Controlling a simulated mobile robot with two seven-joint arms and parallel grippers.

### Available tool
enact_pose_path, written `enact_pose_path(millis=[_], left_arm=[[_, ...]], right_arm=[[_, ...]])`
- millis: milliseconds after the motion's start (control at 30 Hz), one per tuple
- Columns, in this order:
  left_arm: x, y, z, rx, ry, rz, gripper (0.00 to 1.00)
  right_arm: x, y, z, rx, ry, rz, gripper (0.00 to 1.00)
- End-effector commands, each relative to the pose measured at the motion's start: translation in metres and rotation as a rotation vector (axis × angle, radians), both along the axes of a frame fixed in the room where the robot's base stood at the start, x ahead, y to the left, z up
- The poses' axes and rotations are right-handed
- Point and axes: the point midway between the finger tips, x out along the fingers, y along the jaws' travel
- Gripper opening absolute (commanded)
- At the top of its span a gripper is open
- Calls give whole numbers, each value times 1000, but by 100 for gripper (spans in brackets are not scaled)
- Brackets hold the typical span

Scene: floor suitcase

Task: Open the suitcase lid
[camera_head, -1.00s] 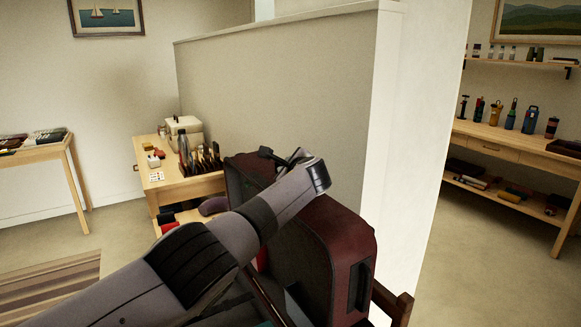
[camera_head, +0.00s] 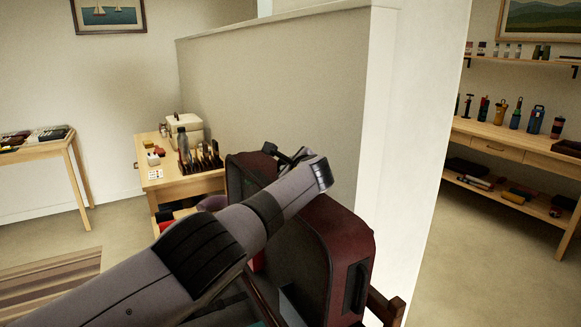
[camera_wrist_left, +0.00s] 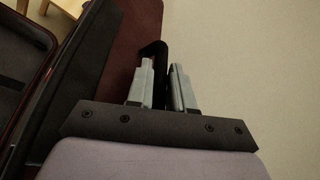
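The dark red suitcase (camera_head: 345,240) stands beside the low partition wall in the head view, with its halves apart and part of a hollow inside showing. My left arm crosses in front and hides much of it. My left gripper (camera_head: 290,157) is at its upper edge, fingertips partly hidden by the wrist. In the left wrist view my left gripper (camera_wrist_left: 162,85) has its fingers close together on either side of a black curved handle (camera_wrist_left: 154,50) beside a dark red panel (camera_wrist_left: 130,45). A red-rimmed dark hollow of the suitcase (camera_wrist_left: 22,65) shows at left. My right gripper is out of view.
The partition wall (camera_head: 280,110) stands close behind the suitcase. A wooden desk (camera_head: 185,186) with a tool rack and a box is at its left. A wooden shelf unit (camera_head: 520,155) is at the right. Open floor (camera_head: 470,260) lies between.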

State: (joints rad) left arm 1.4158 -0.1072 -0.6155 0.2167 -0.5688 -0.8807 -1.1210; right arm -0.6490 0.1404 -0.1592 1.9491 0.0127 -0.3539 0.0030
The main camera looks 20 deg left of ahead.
Motion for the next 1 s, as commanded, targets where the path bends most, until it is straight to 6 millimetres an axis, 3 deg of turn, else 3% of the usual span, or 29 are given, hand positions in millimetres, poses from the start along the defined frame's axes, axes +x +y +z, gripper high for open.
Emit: enact_pose_path(millis=[33, 100, 567, 1000], left_arm=[[0, 0, -2, -1, 4, 1, 24], [0, 0, -2, -1, 4, 1, 42], [-1, -2, 0, -1, 0, -1, 42], [-14, -11, 6, -1, 0, -2, 42]], right_arm=[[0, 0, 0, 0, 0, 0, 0], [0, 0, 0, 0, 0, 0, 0], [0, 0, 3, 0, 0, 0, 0], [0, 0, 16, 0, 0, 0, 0]])
